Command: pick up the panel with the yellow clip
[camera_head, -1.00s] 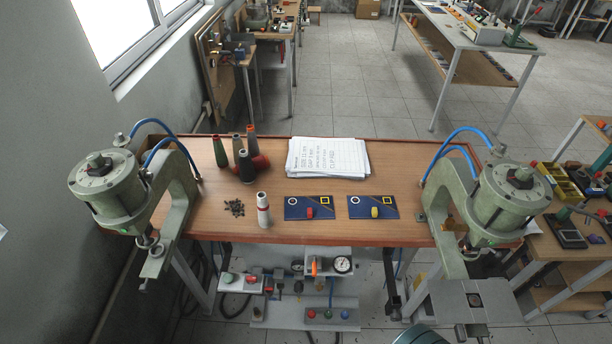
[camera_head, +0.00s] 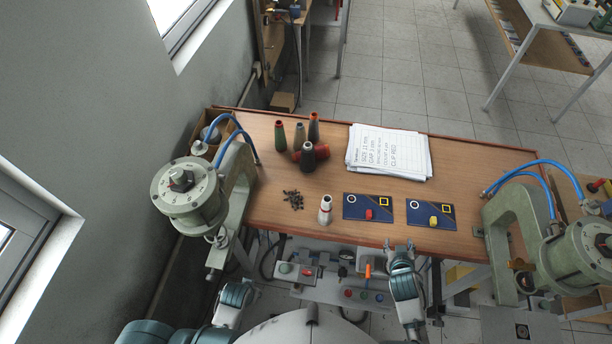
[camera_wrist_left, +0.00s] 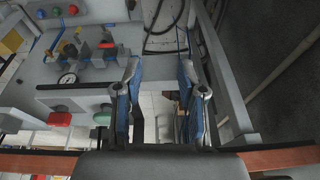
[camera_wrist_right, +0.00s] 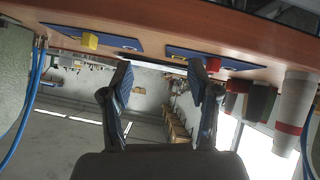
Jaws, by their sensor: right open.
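The panel with the yellow clip (camera_head: 424,207) is a dark blue plate lying flat on the table, with a yellow square outline and a white ring. Its yellow clip (camera_wrist_right: 90,41) also shows at the upper left of the right wrist view. A similar panel with a red clip (camera_head: 360,201) lies to its left. My right gripper (camera_head: 399,246) is open and empty at the table's front edge, in front of the two panels and touching neither. My left gripper (camera_wrist_left: 160,66) is open and empty, below the table edge by the control unit; its fingers are unclear in the head view.
Green presses stand at the left (camera_head: 187,205) and right (camera_head: 545,235) ends of the table. A white spool (camera_head: 325,210), dark screws (camera_head: 293,199), several thread cones (camera_head: 300,138) and a paper stack (camera_head: 388,152) share the tabletop. Pneumatic controls sit below the front edge.

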